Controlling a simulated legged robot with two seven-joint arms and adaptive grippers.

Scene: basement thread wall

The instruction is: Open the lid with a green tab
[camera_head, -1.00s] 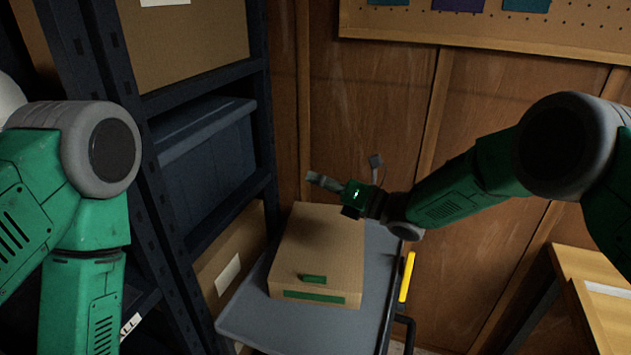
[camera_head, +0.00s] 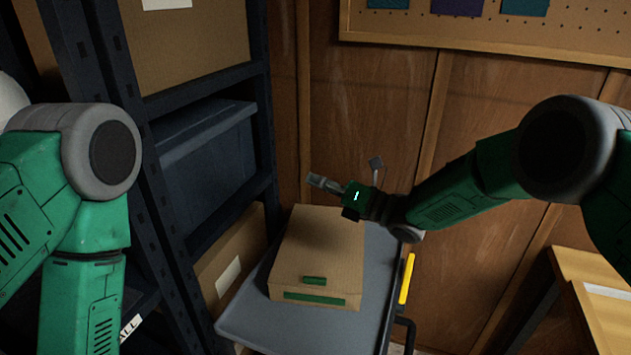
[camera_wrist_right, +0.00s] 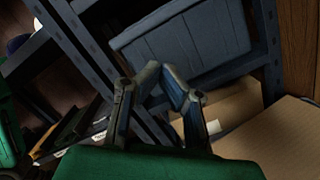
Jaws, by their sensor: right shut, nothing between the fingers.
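A closed cardboard box (camera_head: 335,240) sits on a grey cart. A small green tab (camera_head: 314,280) lies near the front edge of its flat lid, and a longer green strip (camera_head: 314,298) runs along the front face just below. My right gripper (camera_head: 317,181) is shut and empty above the back of the box, apart from it, with its fingers pointing left. In the right wrist view its fingertips (camera_wrist_right: 160,72) come close together, and part of the lid (camera_wrist_right: 275,140) shows at the lower right. My left arm is at the left; its gripper is out of view.
A dark metal shelf (camera_head: 262,100) with a blue-grey bin (camera_head: 205,150) and cardboard boxes stands left of the cart (camera_head: 255,325). The cart has a yellow handle (camera_head: 406,279) at right. A wooden wall is behind, and a wooden table (camera_head: 585,290) stands at lower right.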

